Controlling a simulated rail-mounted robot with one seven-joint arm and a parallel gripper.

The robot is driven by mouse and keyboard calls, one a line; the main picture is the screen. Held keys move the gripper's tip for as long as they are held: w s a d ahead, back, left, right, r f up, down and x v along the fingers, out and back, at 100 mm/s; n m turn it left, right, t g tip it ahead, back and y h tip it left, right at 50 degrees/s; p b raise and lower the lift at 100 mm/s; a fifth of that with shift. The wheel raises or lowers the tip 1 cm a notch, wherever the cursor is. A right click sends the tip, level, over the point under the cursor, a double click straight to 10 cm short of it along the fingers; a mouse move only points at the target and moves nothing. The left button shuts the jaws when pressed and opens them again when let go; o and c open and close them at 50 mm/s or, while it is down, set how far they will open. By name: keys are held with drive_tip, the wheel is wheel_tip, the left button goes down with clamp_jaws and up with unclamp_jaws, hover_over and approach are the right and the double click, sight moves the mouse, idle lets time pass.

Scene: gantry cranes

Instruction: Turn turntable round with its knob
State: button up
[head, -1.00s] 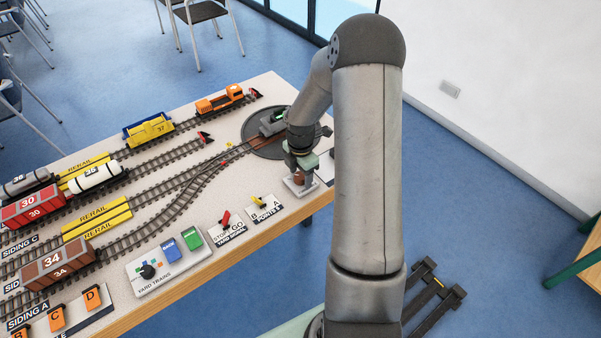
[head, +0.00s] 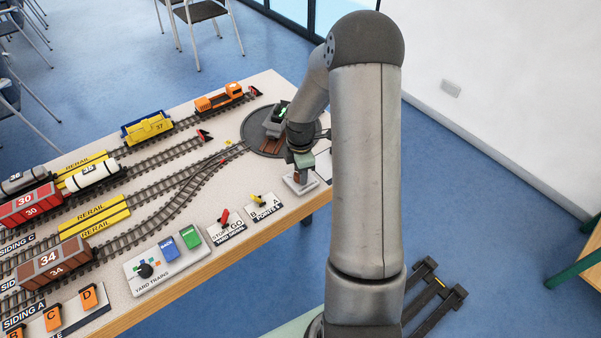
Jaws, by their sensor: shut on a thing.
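The turntable (head: 252,139) is a dark round disc at the far right end of the layout table. A grey locomotive (head: 275,122) stands on its brown track (head: 268,146), which points away from the line of the approach track. The turntable's knob (head: 299,178) stands on a small light plate (head: 302,187) in front of the disc, near the table's edge. My gripper (head: 300,169) is over the plate, pointing down and shut on the knob. My arm hides the right part of the disc, and the finger contact is too small to see clearly.
The points lever (head: 260,200) and signal lever (head: 225,217) stand left of my gripper. Wagons, including a yellow one (head: 147,128) and a brown one (head: 54,262), stand on tracks to the left. The table's front edge (head: 247,240) is close by.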

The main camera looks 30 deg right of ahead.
drive_tip(key=m+b, duration=0.3)
drive_tip(key=m, duration=0.4)
drive_tip(key=m+b, duration=0.1)
drive_tip(key=m, duration=0.3)
drive_tip(key=shift+m+b, duration=0.7)
drive_tip(key=shift+m, duration=0.9)
drive_tip(key=o, duration=1)
drive_tip(key=shift+r, duration=0.1)
wheel_tip(320, 180, up, 17)
drive_tip(key=shift+r, duration=0.15)
